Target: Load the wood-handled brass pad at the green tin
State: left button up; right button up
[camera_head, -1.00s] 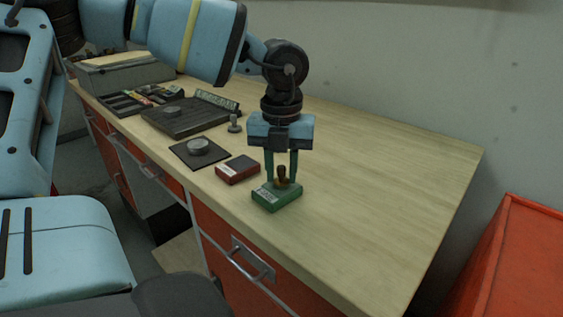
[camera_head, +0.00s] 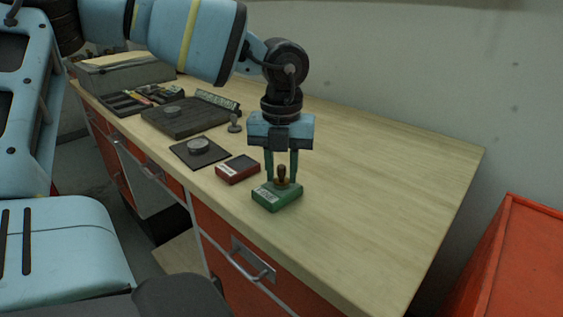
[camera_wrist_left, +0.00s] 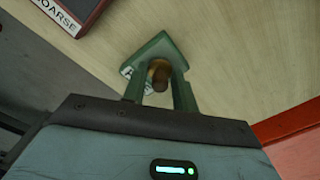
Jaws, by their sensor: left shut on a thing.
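The green tin (camera_head: 277,199) sits on the bench near its front edge, with a white label on its front side. My left gripper (camera_head: 282,177) points down over it, its two green fingers on either side of the wood-handled brass pad (camera_head: 282,174). It is shut on the pad's handle, and the pad stands upright at the top of the tin. In the left wrist view the handle (camera_wrist_left: 159,82) shows between the fingers, over the tin (camera_wrist_left: 160,47). The fingers hide part of the tin, so I cannot tell whether the pad touches it. My right gripper is not in view.
A red tin (camera_head: 238,169) stands just left of the green tin; its label reads COARSE in the wrist view (camera_wrist_left: 60,15). Further left are a dark mat with a grey disc (camera_head: 199,146), a small grey knob-like piece (camera_head: 235,123) and a dark slab (camera_head: 187,119). The bench to the right is clear.

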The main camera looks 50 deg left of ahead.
aim_at(282, 165)
pick_arm(q)
jog(key=shift+s, duration=0.1)
